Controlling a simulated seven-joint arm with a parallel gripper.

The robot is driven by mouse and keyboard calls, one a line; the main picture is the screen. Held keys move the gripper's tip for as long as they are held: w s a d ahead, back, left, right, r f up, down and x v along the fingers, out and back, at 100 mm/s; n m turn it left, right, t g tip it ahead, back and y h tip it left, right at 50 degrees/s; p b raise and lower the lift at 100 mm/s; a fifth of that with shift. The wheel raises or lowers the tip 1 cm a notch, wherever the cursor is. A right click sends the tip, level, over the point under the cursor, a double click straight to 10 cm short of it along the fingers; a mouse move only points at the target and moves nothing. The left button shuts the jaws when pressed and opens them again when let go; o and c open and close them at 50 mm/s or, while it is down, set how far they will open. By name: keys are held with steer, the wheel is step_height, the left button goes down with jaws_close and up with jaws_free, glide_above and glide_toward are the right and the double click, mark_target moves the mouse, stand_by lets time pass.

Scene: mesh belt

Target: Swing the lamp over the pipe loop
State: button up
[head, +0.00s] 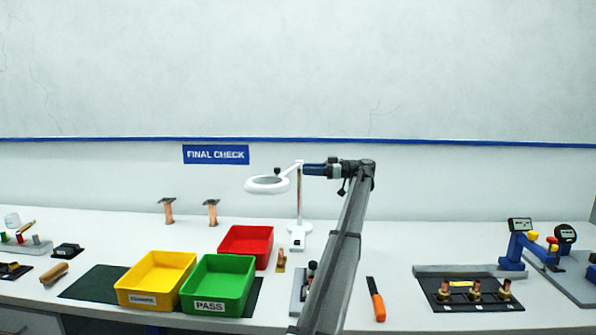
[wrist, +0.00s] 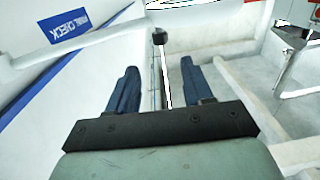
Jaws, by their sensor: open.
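The lamp is a white ring magnifier (head: 268,184) on a white post (head: 299,212) with a base on the bench. Its ring hangs to the left of the post. My gripper (head: 305,170) is at the top of the post, pointing left. In the wrist view my gripper (wrist: 158,68) has its two blue fingers apart. A thin upright rod with a black knob (wrist: 159,36) shows between them; I cannot tell if either finger touches it. No pipe loop is clearly recognizable; two copper pieces (head: 168,211) (head: 212,213) stand at the back left.
Red (head: 262,248), green (head: 240,299) and yellow (head: 136,299) bins stand left of my arm. An orange-handled tool (head: 378,306) lies to the right. A black plate (head: 440,300) with copper fittings and a blue gauge stand (head: 516,250) are farther right.

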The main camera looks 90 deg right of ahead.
steer(key=shift+s, duration=0.8)
